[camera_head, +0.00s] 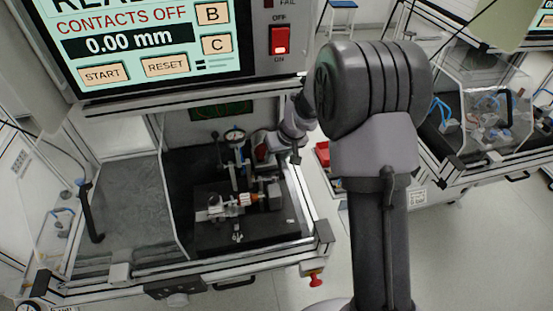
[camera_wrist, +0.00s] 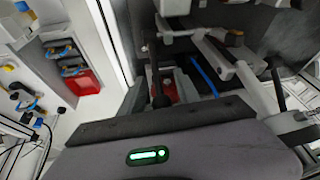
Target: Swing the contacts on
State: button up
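The test station's screen (camera_head: 130,45) reads "CONTACTS OFF" and "0.00 mm" in the head view. Below it, a fixture (camera_head: 240,200) with a round dial gauge (camera_head: 234,136), metal clamps and an orange-marked part stands on a dark plate. My gripper (camera_head: 265,150) is inside the station, at the right of the gauge; its fingers are too small to make out there. In the wrist view its grey body with a green light fills the bottom. Beyond it are a dark upright rod (camera_wrist: 157,85), a blue strip (camera_wrist: 204,76) and grey metal arms (camera_wrist: 225,65). I cannot tell which part swings the contacts.
A red OFF/ON switch (camera_head: 280,40) is right of the screen. A clear panel (camera_head: 175,190) stands left of the fixture, and the frame's front rail (camera_head: 220,268) runs before it. A red bin (camera_wrist: 80,82) shows outside the station. Another station (camera_head: 485,110) stands at right.

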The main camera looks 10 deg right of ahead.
jog(key=shift+w+f, duration=0.2)
jog(key=shift+f, duration=0.25)
grip_shut()
dwell(1.1)
